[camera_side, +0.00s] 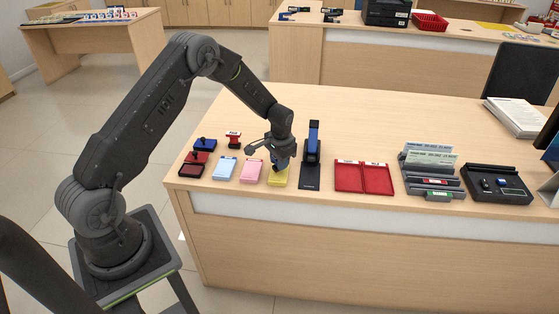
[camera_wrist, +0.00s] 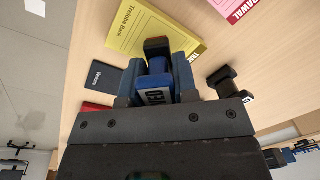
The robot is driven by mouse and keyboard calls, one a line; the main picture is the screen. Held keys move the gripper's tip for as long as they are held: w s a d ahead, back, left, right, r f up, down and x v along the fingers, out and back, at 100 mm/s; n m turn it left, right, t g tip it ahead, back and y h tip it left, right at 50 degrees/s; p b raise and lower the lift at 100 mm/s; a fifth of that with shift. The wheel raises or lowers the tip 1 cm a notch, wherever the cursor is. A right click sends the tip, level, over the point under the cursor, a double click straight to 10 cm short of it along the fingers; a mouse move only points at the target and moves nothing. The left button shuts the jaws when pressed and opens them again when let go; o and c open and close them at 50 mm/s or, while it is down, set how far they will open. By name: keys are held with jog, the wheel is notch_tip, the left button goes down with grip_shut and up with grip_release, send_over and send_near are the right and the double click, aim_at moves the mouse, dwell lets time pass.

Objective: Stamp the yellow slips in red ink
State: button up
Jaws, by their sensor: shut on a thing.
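The yellow slips (camera_side: 278,181) lie in a pad on the counter, and their printed top shows in the wrist view (camera_wrist: 135,32). My gripper (camera_side: 281,160) is shut on a blue stamp (camera_wrist: 156,94) with a white label. It holds the stamp over the edge of the yellow pad; I cannot tell if it touches the paper. A dark block with a reddish-brown face shows at the stamp's end, in front of the yellow paper. The red ink pad (camera_side: 194,170) is open at the left, in front of the blue ink pad (camera_side: 205,146). The stamp's underside is hidden.
Another stamp (camera_side: 233,140) stands behind the light blue slips (camera_side: 225,168). Pink slips (camera_side: 251,172) lie left of the yellow. A tall blue-and-black device (camera_side: 312,150) stands close right. Farther right are a red tray (camera_side: 348,179), cheque rack (camera_side: 432,170) and black box (camera_side: 497,185).

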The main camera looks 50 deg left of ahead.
jog(key=shift+f, duration=0.6)
dwell(1.1)
jog(key=shift+r, duration=3.05)
jog(key=shift+a, duration=0.1)
